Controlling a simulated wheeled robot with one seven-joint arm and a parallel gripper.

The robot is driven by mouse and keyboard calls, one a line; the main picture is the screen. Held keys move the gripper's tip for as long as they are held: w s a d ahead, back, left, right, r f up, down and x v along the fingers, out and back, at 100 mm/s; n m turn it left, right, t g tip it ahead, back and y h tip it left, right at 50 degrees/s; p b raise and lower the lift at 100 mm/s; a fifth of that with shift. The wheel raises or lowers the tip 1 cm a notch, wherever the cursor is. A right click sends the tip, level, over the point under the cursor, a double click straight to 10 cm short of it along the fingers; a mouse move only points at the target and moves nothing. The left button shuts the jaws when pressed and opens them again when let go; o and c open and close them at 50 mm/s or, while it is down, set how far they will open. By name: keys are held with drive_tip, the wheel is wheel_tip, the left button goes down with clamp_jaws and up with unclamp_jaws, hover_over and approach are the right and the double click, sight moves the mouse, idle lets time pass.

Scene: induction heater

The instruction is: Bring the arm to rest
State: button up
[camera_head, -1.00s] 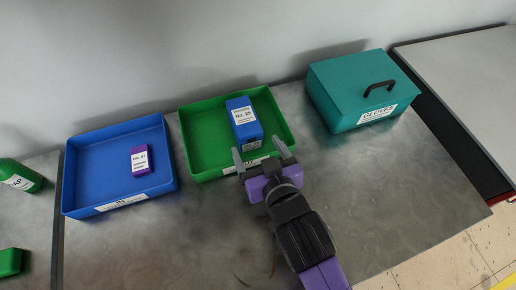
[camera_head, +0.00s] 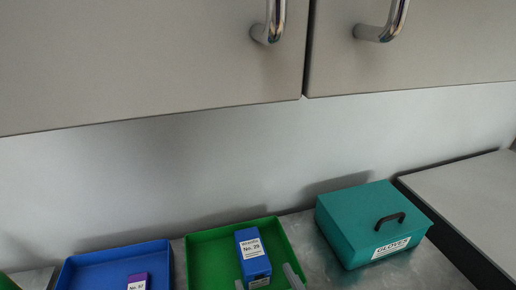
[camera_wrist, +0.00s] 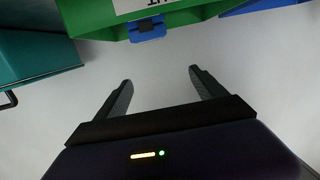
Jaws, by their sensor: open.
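My gripper (camera_head: 266,283) shows only by its fingertips at the bottom edge of the head view, in front of the green tray (camera_head: 203,246). In the wrist view my gripper (camera_wrist: 160,80) is open, with nothing between its fingers. The blue box (camera_head: 253,257) labelled No. 29 stands in the green tray, apart from the fingers. The green tray's labelled front (camera_wrist: 98,17) lies beyond the fingertips in the wrist view. The rest of my arm is below the head view.
A blue tray (camera_head: 110,260) with a purple box (camera_head: 138,281) is left of the green tray. A teal glove box (camera_head: 350,230) with a black handle stands right. Cabinets (camera_head: 150,60) with metal handles hang above. Bare bench top (camera_head: 315,262) shows between green tray and glove box.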

drive_tip(key=s+d+f+m+h, duration=0.1)
drive_tip(key=s+d+h, duration=0.1)
drive_tip(key=s+d, duration=0.4)
drive_tip(key=s+d+m+h, duration=0.1)
drive_tip(key=s+d, duration=0.5)
drive_tip(key=s, duration=0.6)
drive_tip(key=s+d+f+m+h, duration=0.1)
drive_tip(key=s+d+m+h, duration=0.1)
drive_tip(key=s+d, duration=0.4)
drive_tip(key=s, duration=0.3)
drive_tip(key=shift+s+f+g+h, duration=0.2)
drive_tip(key=shift+f+g+h, duration=0.1)
drive_tip(key=shift+f+g, duration=0.1)
